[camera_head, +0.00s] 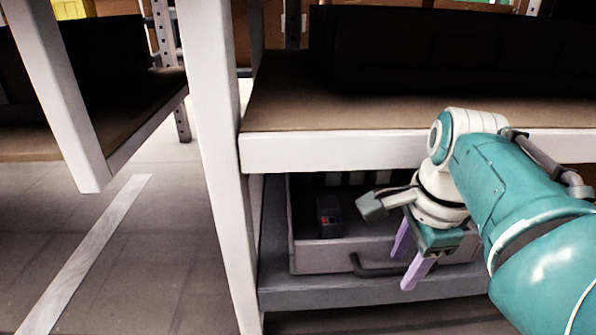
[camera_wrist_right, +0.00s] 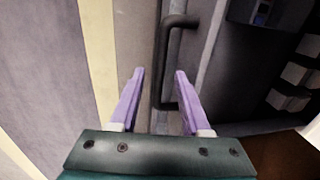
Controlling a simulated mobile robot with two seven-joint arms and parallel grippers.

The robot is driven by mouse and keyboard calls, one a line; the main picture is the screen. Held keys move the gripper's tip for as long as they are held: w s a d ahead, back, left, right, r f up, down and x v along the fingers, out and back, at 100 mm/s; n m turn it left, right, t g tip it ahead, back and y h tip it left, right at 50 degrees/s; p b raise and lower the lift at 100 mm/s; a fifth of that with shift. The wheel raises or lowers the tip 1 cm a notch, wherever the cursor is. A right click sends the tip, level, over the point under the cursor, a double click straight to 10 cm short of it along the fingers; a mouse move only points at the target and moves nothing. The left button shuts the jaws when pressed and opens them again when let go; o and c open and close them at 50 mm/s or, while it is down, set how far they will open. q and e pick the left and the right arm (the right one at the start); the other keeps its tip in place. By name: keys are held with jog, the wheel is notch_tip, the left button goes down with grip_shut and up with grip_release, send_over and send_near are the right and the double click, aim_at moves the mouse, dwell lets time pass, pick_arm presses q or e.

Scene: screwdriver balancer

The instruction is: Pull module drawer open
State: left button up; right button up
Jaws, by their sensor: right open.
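The grey module drawer (camera_head: 320,258) sits under the tabletop of the workbench in the head view. Its dark bar handle (camera_head: 376,268) is on the front panel, and it also shows in the right wrist view (camera_wrist_right: 168,60). My right gripper (camera_head: 402,272) is open at the handle, with its two purple fingers pointing toward the drawer front. In the wrist view the handle bar lies between the fingertips (camera_wrist_right: 160,72); I cannot tell whether they touch it. A dark module (camera_head: 329,216) stands inside the drawer. My left gripper is out of view.
The white front edge of the tabletop (camera_head: 330,151) runs just above the drawer and my right wrist. A white post (camera_head: 215,150) stands left of the drawer. A grey lower ledge (camera_head: 330,294) lies beneath it. Floor with a pale stripe (camera_head: 90,250) is clear at left.

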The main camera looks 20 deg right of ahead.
grip_shut()
dwell(1.4)
